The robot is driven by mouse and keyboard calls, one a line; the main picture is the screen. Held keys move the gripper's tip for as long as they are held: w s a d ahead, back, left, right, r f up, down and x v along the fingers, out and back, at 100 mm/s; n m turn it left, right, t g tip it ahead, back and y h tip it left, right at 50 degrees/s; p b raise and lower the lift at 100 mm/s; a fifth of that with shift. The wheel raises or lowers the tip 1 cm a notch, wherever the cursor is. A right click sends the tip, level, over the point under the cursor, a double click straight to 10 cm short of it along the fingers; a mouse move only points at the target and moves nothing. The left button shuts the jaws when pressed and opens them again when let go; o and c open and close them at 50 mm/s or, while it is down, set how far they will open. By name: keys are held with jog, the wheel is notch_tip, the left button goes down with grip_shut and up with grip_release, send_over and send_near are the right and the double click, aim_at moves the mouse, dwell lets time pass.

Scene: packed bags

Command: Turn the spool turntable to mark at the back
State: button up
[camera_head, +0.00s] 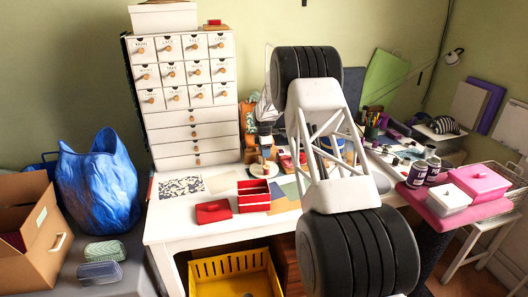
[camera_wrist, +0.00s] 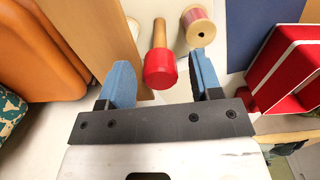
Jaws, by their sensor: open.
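The spool turntable (camera_head: 262,170) is a small pale disc on the white table, below the drawer cabinet's right side; my arm and gripper partly cover it. In the wrist view a wooden peg with a red knob (camera_wrist: 160,68) and a spool of red thread (camera_wrist: 199,26) stand close together over a pale surface. My gripper (camera_wrist: 160,60) is open, its two blue fingers on either side of the red knob, with a gap visible at each side. In the head view my gripper (camera_head: 265,142) is just above the turntable. I cannot make out the mark.
A red open box (camera_head: 254,204) and a red case (camera_head: 213,211) lie in front. The drawer cabinet (camera_head: 182,118) stands behind left. In the wrist view a brown board (camera_wrist: 95,30) is close on the left and a red tray (camera_wrist: 285,75) on the right.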

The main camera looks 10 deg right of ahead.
jog(key=shift+r, duration=0.1)
jog(key=shift+r, duration=3.8)
